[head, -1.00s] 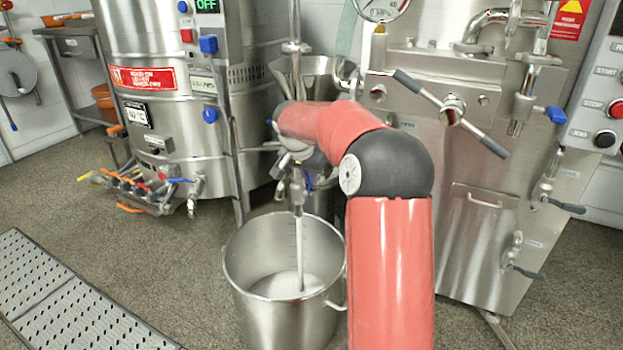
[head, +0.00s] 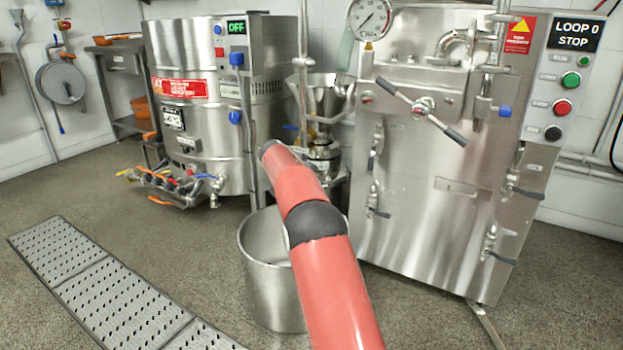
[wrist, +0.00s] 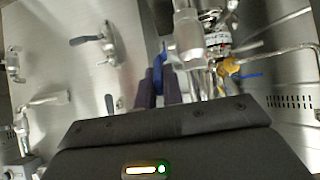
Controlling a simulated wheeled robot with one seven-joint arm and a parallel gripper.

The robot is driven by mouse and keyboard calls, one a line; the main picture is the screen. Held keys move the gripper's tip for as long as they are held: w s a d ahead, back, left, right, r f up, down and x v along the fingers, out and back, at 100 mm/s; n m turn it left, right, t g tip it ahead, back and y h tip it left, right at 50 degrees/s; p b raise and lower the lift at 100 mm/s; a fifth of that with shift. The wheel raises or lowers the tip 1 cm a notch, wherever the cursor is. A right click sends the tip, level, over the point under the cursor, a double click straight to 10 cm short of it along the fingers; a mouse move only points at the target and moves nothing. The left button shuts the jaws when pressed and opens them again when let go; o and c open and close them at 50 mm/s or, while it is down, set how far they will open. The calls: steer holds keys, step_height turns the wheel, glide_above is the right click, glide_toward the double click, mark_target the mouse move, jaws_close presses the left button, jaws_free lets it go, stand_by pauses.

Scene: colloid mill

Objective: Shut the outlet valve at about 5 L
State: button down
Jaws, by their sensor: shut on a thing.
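In the wrist view, my gripper (wrist: 159,88) has its two dark fingers closed on a blue lever handle (wrist: 158,68). The handle sits beside a steel pipe and valve body (wrist: 190,45). In the head view, the colloid mill (head: 324,125) stands behind my red arm, and the arm hides my gripper and the outlet valve. A steel pot (head: 262,285) stands on the floor below, partly covered by the arm. The liquid level and any stream into it cannot be made out now.
A steel tank (head: 205,110) with several coloured valve handles stands at the left. A large steel machine (head: 430,200) with a pressure gauge and projecting handles stands at the right. A perforated floor grate (head: 100,285) lies at the left front. Floor between grate and tank is clear.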

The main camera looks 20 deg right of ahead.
stand_by(0.4)
steer(key=c, duration=1.5)
jaws_free()
steer(key=v, duration=0.7)
steer(key=shift+s+a+r, duration=0.2)
steer(key=shift+a, duration=0.1)
